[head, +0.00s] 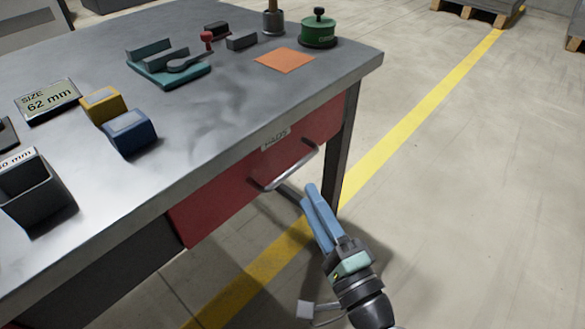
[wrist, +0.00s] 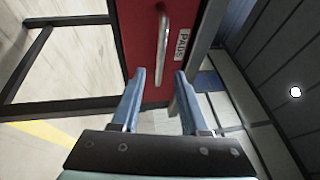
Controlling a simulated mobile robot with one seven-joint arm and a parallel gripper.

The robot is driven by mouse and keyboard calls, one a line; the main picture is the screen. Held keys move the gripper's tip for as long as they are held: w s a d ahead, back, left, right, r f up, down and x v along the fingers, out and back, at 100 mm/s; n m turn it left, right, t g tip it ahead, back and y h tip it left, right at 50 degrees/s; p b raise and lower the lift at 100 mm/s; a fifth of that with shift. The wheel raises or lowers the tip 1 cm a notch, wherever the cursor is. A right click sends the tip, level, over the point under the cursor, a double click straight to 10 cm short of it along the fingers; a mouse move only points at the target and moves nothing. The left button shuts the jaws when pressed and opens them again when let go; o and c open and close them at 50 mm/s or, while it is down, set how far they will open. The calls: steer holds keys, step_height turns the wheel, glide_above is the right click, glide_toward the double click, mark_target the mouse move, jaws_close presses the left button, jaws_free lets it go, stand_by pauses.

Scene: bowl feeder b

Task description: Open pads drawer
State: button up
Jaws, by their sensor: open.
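The pads drawer has a red front (head: 225,192) under the bench top and looks shut. A grey bar handle (head: 291,168) crosses it, and a PADS label (head: 275,139) sits above the handle. My gripper (head: 309,192) has blue fingers and is just in front of the drawer, near the handle's lower right in the head view. In the wrist view my gripper (wrist: 159,75) is open and empty, with the fingers apart. The handle (wrist: 162,45) lies ahead between the finger lines, apart from the fingertips. The red front (wrist: 140,40) and label (wrist: 182,43) show behind it.
The grey bench top (head: 215,110) holds a teal fixture (head: 170,68), a green round pot (head: 318,30), an orange square (head: 285,60), yellow and blue blocks and a dark bin (head: 38,190). A bench leg (head: 343,140) stands right of the drawer.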

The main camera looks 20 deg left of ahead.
mark_target(293, 166)
steer(key=b+x, duration=0.1)
steer(key=x, duration=0.7)
steer(key=shift+w, duration=0.1)
steer(key=shift+c, duration=0.2)
jaws_close()
stand_by(1.0)
